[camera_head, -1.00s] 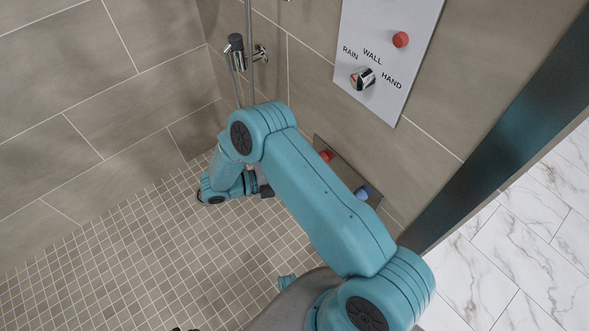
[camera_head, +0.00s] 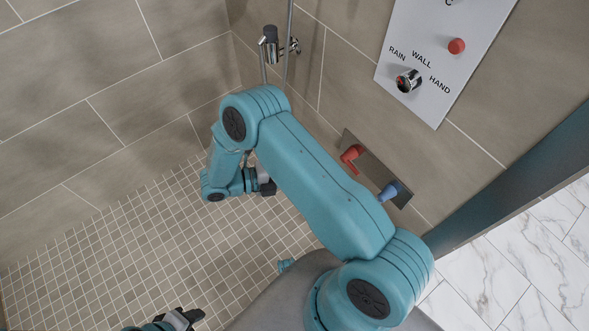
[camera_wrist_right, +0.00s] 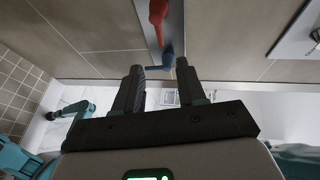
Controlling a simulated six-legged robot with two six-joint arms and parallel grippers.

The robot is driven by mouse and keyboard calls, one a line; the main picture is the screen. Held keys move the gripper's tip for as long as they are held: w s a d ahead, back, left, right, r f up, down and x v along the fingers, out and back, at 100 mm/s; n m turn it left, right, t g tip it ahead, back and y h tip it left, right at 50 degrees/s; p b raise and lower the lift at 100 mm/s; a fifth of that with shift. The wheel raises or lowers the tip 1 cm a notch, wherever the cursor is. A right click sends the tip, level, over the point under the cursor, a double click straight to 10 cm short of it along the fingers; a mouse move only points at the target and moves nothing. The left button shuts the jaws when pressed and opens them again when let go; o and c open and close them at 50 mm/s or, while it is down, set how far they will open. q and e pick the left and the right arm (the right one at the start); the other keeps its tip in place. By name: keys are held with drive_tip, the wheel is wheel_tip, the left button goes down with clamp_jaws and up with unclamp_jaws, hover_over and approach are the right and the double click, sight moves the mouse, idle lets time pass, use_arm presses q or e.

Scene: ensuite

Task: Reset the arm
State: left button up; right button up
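My right arm reaches from the bottom right across the head view. Its gripper (camera_head: 265,182) is small and partly hidden by the arm, above the tiled shower floor and left of the levers. In the right wrist view this gripper (camera_wrist_right: 160,76) has its two dark fingers apart, with nothing held between them. A blue lever (camera_wrist_right: 165,60) shows beyond the fingertips, apparently not touching them. My left gripper (camera_head: 182,318) shows at the bottom edge of the head view, cut off; its finger gap is unclear.
A metal plate on the wall bears a red lever (camera_head: 351,156) and the blue lever (camera_head: 389,191). A white panel (camera_head: 432,62) above has a chrome knob and red button. A chrome shower fitting (camera_head: 272,45) is on the wall. The tiled floor (camera_head: 190,260) looks clear.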

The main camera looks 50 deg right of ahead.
idle(0.5)
drive_tip(key=shift+f, duration=0.1)
drive_tip(key=s+a+f+m+t+y, duration=0.1)
drive_tip(key=s+a+f+m+y, duration=0.45)
drive_tip(key=a+m+y, duration=0.35)
drive_tip(key=s+a+f+m+t+y, duration=0.1)
drive_tip(key=s+a+f+m+y, duration=0.5)
drive_tip(key=a+m, duration=0.4)
drive_tip(key=w+r+m+t+y+p, duration=0.1)
drive_tip(key=w+r+m+t+p, duration=0.1)
drive_tip(key=r+m+p, duration=0.4)
drive_tip(key=w+r+m+t+y+p, duration=0.1)
drive_tip(key=w+r+m+t+p, duration=0.2)
drive_tip(key=r+m+p, duration=0.3)
drive_tip(key=shift+r+m+t+y, duration=0.3)
drive_tip(key=shift+r+m+t, duration=0.4)
drive_tip(key=shift+r+t, duration=0.25)
